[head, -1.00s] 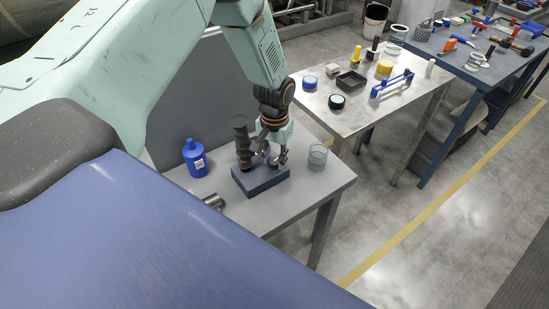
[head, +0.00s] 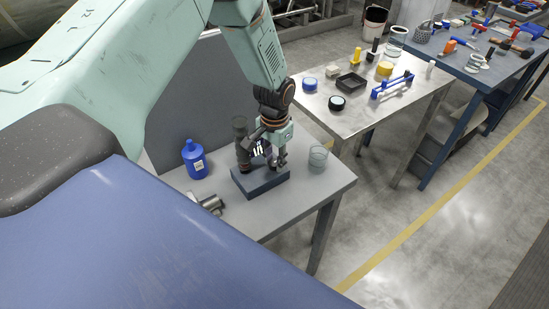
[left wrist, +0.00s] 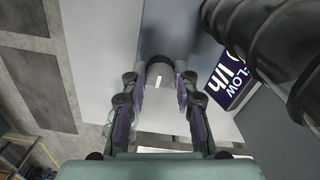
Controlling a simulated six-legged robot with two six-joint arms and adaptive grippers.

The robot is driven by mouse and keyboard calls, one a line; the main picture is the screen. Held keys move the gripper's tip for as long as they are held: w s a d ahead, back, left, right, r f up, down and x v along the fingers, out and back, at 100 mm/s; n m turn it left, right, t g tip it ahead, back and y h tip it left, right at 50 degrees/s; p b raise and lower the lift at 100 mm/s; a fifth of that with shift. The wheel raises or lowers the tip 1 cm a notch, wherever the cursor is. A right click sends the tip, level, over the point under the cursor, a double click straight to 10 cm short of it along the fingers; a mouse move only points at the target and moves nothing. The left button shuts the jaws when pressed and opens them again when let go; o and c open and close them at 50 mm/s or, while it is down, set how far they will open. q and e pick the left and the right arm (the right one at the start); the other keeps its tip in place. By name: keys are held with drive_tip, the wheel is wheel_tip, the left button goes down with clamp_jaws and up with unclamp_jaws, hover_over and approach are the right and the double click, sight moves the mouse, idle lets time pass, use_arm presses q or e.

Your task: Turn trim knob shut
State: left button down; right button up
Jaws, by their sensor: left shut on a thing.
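The trim knob (left wrist: 160,66) is dark and round with a white mark on its face. In the left wrist view it sits between the fingertips of my left gripper (left wrist: 160,82), which is shut on it. In the head view my left gripper (head: 272,158) reaches down at the valve unit, and its fingers hide the knob. The unit has a dark blue block base (head: 262,186) and a dark upright ribbed cylinder (head: 241,140) left of the gripper. A dark label plate (left wrist: 228,82) with white lettering, partly reading "FLOW", stands beside the fingers. My right gripper is not in view.
The unit stands on a grey table (head: 300,203). A blue bottle (head: 194,160) and metal cylinders (head: 207,203) are to its left, and a glass jar (head: 318,157) is close on its right. A steel table (head: 345,118) with several small objects stands beyond.

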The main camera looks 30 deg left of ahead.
sight(275, 162)
use_arm(q)
drive_tip(key=c, duration=1.5)
unclamp_jaws()
drive_tip(key=shift+w+r, duration=0.15)
drive_tip(key=shift+w, duration=0.05)
drive_tip(key=o, duration=0.5)
drive_tip(key=shift+s, duration=0.15)
wheel_tip(275, 162, up, 12)
drive_tip(key=shift+f, duration=0.1)
drive_tip(key=shift+s, duration=0.1)
